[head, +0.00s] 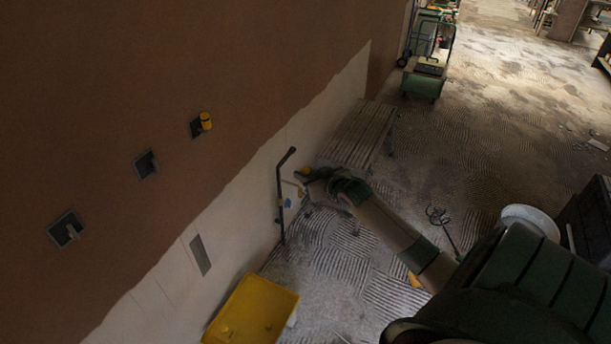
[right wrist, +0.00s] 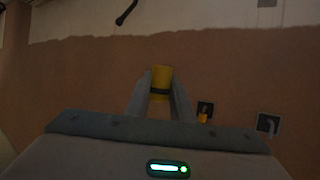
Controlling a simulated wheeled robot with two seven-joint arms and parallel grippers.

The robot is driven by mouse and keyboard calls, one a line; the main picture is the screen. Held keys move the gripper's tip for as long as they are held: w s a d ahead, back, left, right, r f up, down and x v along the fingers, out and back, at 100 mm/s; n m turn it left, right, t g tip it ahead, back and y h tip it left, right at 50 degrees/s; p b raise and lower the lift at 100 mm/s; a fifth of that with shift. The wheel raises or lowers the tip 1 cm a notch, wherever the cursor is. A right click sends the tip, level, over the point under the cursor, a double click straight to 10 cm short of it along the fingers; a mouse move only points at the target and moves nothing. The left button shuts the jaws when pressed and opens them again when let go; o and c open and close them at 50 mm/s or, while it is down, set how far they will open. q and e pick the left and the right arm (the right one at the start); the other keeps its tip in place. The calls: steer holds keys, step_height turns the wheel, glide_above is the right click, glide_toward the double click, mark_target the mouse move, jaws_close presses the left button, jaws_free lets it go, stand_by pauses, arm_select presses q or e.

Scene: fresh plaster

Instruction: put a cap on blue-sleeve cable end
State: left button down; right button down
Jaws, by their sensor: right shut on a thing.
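My right gripper (head: 304,174) is shut on a yellow cap (right wrist: 160,83) with a dark band, held between its fingertips in the right wrist view. In the head view the gripper is low, near the pale lower wall and a dark upright pole. A small blue piece (head: 287,203) shows beside the pole; I cannot tell if it is the blue sleeve. A wall box (head: 195,128) has a yellow cap (head: 205,121) on its cable end. The middle wall box (head: 146,165) is dark inside. The lower-left box holds a pale cable end (head: 72,231). My left gripper is not in view.
A dark pole (head: 280,190) stands by the wall. A yellow bin (head: 252,310) is on the floor in front. A slatted bench (head: 358,133) stands behind my gripper. A white bucket (head: 530,218) is at right, and a green cart (head: 427,75) stands farther back.

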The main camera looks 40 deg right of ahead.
mark_target(305, 169)
steer(key=c, duration=2.5)
jaws_free()
steer(key=shift+r, duration=11.25)
steer(key=shift+c, duration=0.2)
steer(key=shift+f, duration=0.1)
steer(key=a+f+n+y+b, duration=0.1)
steer(key=a+f, duration=0.1)
steer(key=f, duration=0.1)
steer(key=s+a+f+n+y+b, duration=0.1)
steer(key=a+f+b, duration=0.1)
steer(key=a, duration=0.1)
steer(key=a+f+n+y+b, duration=0.1)
steer(key=a+f, duration=0.2)
steer(key=shift+s+a+f+b, duration=0.25)
steer(key=shift+s+f+b, duration=0.05)
steer(key=shift+s+b, duration=0.05)
jaws_close()
steer(key=s+a+f+n+g+y+b, duration=0.2)
steer(key=s+a+f+n+y+b, duration=0.1)
steer(key=a, duration=0.5)
steer(key=s+a+f+n+g+y+b, duration=0.1)
steer(key=s+a+f+n+y+b, duration=0.2)
steer(key=a, duration=0.5)
steer(key=s+a+f+n+g+y+b, duration=0.2)
steer(key=s+a+f+n+y+b, duration=0.1)
steer(key=s+a+f+b, duration=0.2)
steer(key=s+a+f, duration=0.2)
steer(key=a+f, duration=0.1)
steer(key=shift+n+g+y, duration=0.3)
steer(key=shift+y, duration=0.1)
